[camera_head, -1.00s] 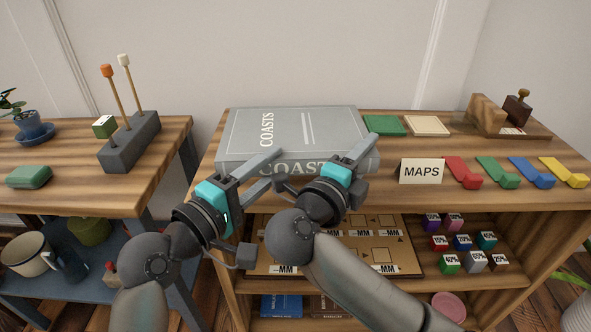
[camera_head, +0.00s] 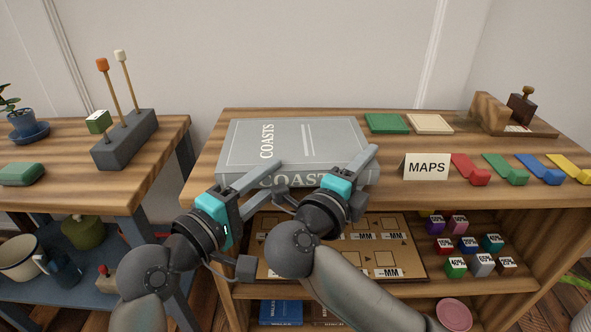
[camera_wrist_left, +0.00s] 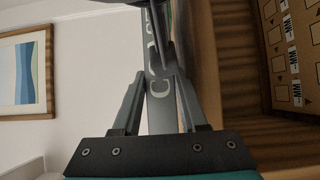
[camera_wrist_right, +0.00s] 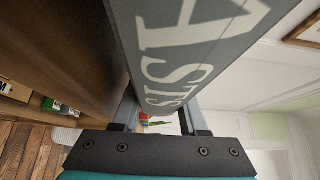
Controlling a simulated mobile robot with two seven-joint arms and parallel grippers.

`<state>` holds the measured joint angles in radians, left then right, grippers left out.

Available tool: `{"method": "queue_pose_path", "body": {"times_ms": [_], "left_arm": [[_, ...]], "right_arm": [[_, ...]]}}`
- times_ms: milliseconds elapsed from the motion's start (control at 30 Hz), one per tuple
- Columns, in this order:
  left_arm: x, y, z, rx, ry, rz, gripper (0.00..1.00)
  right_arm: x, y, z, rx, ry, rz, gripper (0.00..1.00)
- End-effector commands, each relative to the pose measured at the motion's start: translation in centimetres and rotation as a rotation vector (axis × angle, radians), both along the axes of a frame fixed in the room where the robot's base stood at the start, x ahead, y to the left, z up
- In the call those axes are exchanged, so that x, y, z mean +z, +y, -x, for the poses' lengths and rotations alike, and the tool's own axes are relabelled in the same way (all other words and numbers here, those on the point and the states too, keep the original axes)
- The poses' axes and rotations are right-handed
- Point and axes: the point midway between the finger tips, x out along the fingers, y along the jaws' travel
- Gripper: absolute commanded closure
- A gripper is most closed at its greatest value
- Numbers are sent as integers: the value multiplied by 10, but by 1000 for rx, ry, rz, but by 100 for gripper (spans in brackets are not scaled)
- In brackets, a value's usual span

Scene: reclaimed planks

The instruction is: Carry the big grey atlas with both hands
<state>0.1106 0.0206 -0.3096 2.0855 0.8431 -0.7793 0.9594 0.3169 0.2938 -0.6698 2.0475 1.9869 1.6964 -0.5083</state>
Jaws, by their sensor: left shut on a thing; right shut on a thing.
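The big grey atlas (camera_head: 335,140), with COASTS on its cover and spine, lies flat over the front part of the wooden shelf unit's top. I cannot tell whether its underside touches the wood. My left gripper (camera_head: 272,176) is shut on the spine side nearest me, left of its middle. My right gripper (camera_head: 366,162) is shut on the same side near the right end. The lettered spine shows between the fingers in the left wrist view (camera_wrist_left: 160,100) and in the right wrist view (camera_wrist_right: 185,45). The arms hide part of the spine.
Right of the atlas stand a MAPS sign (camera_head: 427,167), coloured holders such as a red one (camera_head: 470,169), and a green tile (camera_head: 387,124). Left, across a gap, a table (camera_head: 70,190) bears a grey block with sticks (camera_head: 125,140). Small labelled cubes (camera_head: 467,244) sit on the shelf below.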

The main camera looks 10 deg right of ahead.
Motion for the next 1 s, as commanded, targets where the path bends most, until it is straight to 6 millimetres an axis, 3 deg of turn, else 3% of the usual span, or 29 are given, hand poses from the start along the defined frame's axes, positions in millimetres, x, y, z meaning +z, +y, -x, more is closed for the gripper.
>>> {"method": "queue_pose_path", "body": {"times_ms": [767, 800, 1000], "left_arm": [[-13, 0, 0, 0, -1, 2, 100], [-16, 0, 0, -2, 5, -3, 53], [-17, 0, 0, -1, 7, -5, 31]], "right_arm": [[-18, 0, 1, -2, 7, -3, 100], [-20, 0, 1, -2, 13, -5, 53], [-20, 0, 1, -2, 15, -3, 31]]}}
